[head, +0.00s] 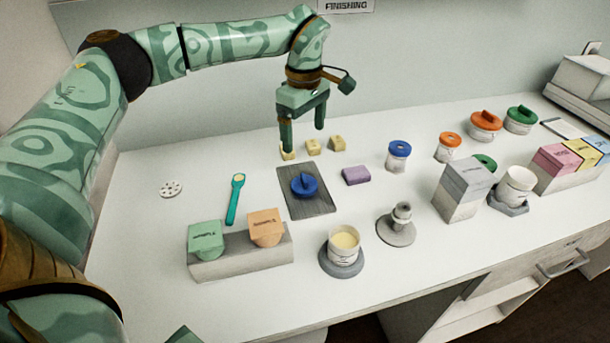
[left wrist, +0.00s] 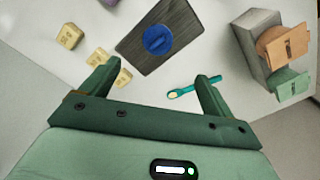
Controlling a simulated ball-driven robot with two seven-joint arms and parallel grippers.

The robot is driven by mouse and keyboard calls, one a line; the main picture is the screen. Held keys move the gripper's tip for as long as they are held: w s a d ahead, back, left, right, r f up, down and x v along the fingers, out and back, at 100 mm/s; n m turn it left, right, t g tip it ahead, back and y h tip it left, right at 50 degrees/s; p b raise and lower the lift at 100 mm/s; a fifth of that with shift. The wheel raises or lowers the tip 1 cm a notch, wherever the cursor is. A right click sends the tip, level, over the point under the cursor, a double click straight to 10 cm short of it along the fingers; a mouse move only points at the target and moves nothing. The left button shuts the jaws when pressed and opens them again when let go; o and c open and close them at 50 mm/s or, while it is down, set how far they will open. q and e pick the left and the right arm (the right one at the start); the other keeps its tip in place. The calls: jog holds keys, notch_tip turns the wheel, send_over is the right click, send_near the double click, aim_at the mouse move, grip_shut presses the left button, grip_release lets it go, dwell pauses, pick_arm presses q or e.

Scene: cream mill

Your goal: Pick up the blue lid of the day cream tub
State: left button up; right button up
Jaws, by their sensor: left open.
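A blue lid (head: 304,186) with a raised grip bar lies on a dark grey board (head: 322,208) in the middle of the table. It also shows in the left wrist view (left wrist: 158,39), where it is beyond my fingertips. My left gripper (head: 303,139) is open and empty, pointing down behind the board, over the small yellow blocks (head: 312,147) near the wall. An open tub of pale cream (head: 344,240) stands on a round grey base in front of the board. My right gripper is not in view.
A teal spoon (head: 235,198) lies left of the board, and a purple block (head: 356,176) right of it. A blue-capped jar (head: 398,157) stands farther right. A grey stand (head: 240,262) with green and orange sample boxes is in front. The table's left is mostly clear.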

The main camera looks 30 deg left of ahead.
pick_arm(q)
jog(key=b, duration=0.3)
send_near(304, 178)
jog(key=f, duration=0.5)
jog(key=shift+s+d, duration=0.2)
jog(key=f, duration=0.1)
jog(key=f+b, duration=0.1)
jog(key=f, duration=0.3)
jog(key=shift+w+a+f+b, duration=0.2)
jog(key=shift+w+a+b, duration=0.05)
jog(key=shift+w+b, duration=0.1)
jog(key=shift+r, duration=0.1)
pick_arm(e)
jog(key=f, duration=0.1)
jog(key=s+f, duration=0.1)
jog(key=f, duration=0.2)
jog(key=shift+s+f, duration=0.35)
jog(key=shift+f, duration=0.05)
pick_arm(q)
jog(key=shift+s, duration=0.1)
jog(key=shift+c, duration=1.2)
jog(key=c, duration=0.8)
